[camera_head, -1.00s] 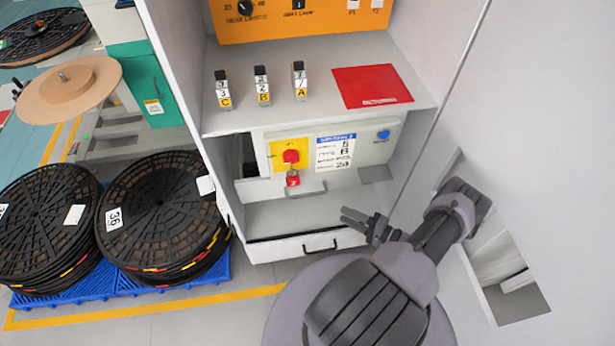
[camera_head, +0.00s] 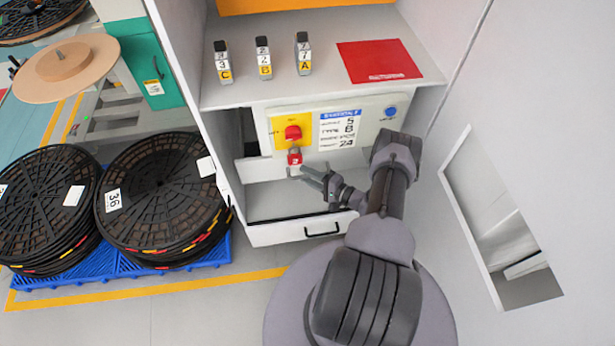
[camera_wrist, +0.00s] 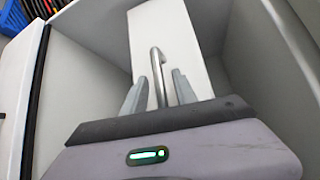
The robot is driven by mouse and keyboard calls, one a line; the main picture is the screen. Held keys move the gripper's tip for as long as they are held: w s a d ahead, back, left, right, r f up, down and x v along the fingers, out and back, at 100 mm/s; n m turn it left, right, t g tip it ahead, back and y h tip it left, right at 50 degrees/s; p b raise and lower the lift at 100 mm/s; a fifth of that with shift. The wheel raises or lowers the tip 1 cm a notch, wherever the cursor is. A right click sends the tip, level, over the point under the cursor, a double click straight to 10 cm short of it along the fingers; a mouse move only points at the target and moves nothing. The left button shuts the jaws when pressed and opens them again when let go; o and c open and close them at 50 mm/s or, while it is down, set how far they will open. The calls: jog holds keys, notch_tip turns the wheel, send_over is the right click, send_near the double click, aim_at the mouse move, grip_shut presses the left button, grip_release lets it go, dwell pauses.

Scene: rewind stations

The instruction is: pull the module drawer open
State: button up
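In the wrist view, a white front (camera_wrist: 185,45) carries a metal bar handle (camera_wrist: 154,60). My gripper (camera_head: 308,176) reaches into the recess, just under the red lock piece (camera_head: 294,157). In the wrist view my gripper (camera_wrist: 158,88) is open, with one finger on each side of the bar. A gap shows between the bar and each finger. In the head view the gripper mostly hides this handle.
A lower white drawer with a black handle (camera_head: 322,230) is below my gripper. Above stand small labelled blocks (camera_head: 263,58) and a red sheet (camera_head: 378,62). Cabinet walls flank the recess. Reels (camera_head: 165,190) lie on a blue pallet (camera_head: 120,285) at left.

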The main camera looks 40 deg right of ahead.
grip_shut()
dwell(1.4)
